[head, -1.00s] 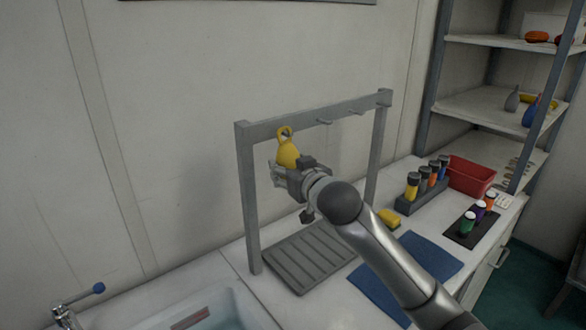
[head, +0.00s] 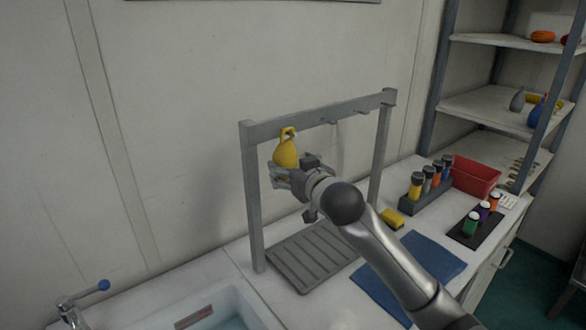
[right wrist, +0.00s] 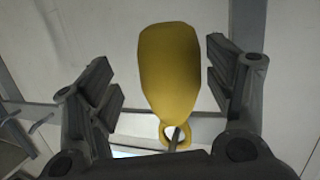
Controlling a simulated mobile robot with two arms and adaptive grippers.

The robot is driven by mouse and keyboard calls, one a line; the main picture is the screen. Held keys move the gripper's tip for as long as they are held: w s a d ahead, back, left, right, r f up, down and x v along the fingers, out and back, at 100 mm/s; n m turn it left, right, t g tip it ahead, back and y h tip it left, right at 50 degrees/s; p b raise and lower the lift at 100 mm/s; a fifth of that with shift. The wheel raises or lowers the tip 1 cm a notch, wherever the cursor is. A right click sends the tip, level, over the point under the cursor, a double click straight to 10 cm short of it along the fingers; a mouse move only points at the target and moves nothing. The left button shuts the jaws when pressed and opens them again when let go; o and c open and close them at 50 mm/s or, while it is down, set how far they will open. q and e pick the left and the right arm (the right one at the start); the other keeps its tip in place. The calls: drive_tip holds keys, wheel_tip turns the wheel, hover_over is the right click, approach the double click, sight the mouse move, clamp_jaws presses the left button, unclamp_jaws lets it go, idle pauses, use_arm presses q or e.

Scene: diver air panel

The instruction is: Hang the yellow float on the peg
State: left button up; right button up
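The yellow float (head: 286,153) is at the left part of the grey rack's top rail (head: 345,112), its ring uppermost. In the right wrist view the float (right wrist: 169,75) lies between the fingers, with a visible gap on each side. A thin dark peg (right wrist: 175,138) appears to pass through its ring. My right gripper (head: 282,174) is open around the float's body, just in front of the rail. My left gripper is not in view.
Other pegs (head: 328,122) on the rail are bare. Below are a grey ribbed tray (head: 310,258) and a blue mat (head: 425,262). A sink (head: 235,308) is at front left. Bottles, a red bin (head: 475,177) and shelves stand to the right.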

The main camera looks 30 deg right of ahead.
drive_tip(key=v, duration=1.2)
